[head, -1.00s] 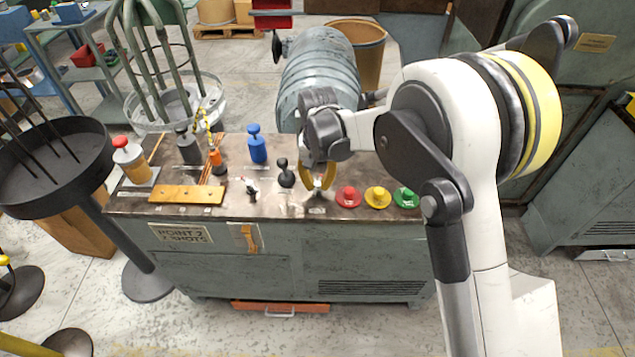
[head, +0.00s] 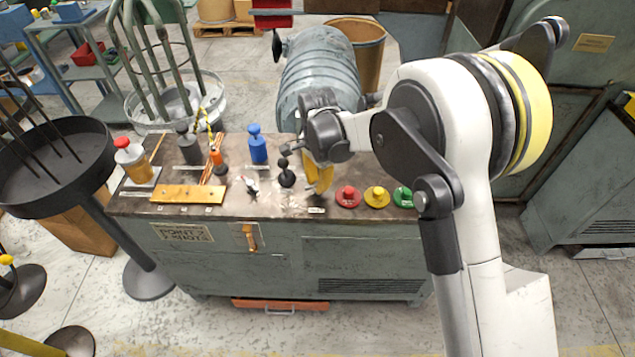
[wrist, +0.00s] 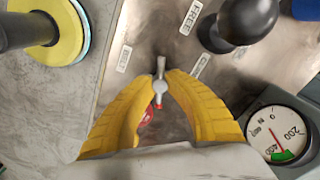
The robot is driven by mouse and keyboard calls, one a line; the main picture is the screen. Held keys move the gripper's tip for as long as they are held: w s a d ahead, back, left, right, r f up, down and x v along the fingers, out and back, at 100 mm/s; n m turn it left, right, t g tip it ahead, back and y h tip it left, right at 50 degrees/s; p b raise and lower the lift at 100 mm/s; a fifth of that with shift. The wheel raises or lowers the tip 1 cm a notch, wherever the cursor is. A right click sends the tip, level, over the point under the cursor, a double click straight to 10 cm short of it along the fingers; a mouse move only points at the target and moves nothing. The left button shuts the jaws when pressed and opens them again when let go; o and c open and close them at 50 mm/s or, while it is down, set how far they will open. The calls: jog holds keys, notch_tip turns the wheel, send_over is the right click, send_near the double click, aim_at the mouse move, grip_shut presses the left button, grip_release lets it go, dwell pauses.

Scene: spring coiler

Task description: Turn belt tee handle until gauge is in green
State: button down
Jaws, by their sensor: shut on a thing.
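My gripper (wrist: 160,84) has its two yellow fingers closed on a small grey metal tee handle (wrist: 160,66) with a red tip, over the bench top. In the head view my gripper (head: 317,190) is low over the bench, and its fingers hide the handle. The round gauge (wrist: 278,133) is at the right of the wrist view, with a white dial and red needle. A green zone (wrist: 284,156) lies at the dial's lower edge. The needle's lower end is close to the green; I cannot tell whether it is inside.
A black ball knob (head: 286,175) stands just left of my gripper. Red (head: 348,197), yellow (head: 377,197) and green (head: 403,198) buttons are to its right.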

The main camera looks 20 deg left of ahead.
aim_at(317, 184)
jog(key=m, duration=0.5)
jog(key=shift+m, duration=0.4)
dwell(0.4)
jog(key=c, duration=1.3)
grip_release()
jog(key=shift+r, duration=0.1)
notch_tip(317, 184, up, 12)
jog(key=shift+d, duration=0.1)
